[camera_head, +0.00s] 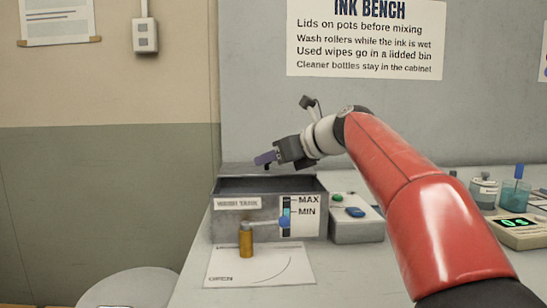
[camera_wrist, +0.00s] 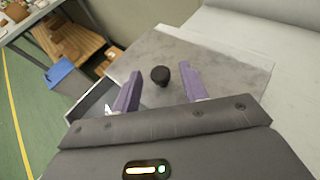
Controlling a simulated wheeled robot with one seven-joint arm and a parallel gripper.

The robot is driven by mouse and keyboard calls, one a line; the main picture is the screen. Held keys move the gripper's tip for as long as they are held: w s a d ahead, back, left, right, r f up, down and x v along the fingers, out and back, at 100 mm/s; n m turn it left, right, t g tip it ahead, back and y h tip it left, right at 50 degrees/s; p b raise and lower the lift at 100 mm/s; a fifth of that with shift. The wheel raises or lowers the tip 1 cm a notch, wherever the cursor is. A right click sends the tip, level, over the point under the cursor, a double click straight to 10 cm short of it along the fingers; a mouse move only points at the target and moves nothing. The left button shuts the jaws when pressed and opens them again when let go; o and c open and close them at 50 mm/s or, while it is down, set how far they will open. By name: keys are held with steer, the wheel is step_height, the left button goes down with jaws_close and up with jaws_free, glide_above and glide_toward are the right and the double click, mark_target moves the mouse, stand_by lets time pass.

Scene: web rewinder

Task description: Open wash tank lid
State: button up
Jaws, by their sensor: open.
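The wash tank (camera_head: 228,223) is a grey box on the bench, with a name label and a MAX/MIN level gauge on its front. A dark band shows along its upper front, below a thin pale grey strip at the back. In the wrist view, a flat grey lid (camera_wrist: 222,62) with a round black knob (camera_wrist: 160,75) lies under my gripper. My gripper (camera_wrist: 159,78) is open, its purple fingers apart on either side of the knob as seen there. Whether they touch it is unclear. In the head view my gripper (camera_head: 265,158) is above the tank's back part.
A brass valve (camera_head: 246,240) with a blue knob stands before the tank, over a white paper marked OPEN (camera_head: 225,270). A grey button box (camera_head: 352,222) is right of the tank. Jars (camera_head: 484,190) and a timer (camera_head: 517,232) are further right. A wall rises behind.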

steer(key=v, duration=0.7)
steer(key=shift+s+d+p, duration=0.25)
steer(key=shift+p, duration=0.05)
steer(key=shift+s+r, duration=0.1)
steer(key=shift+r, duration=0.05)
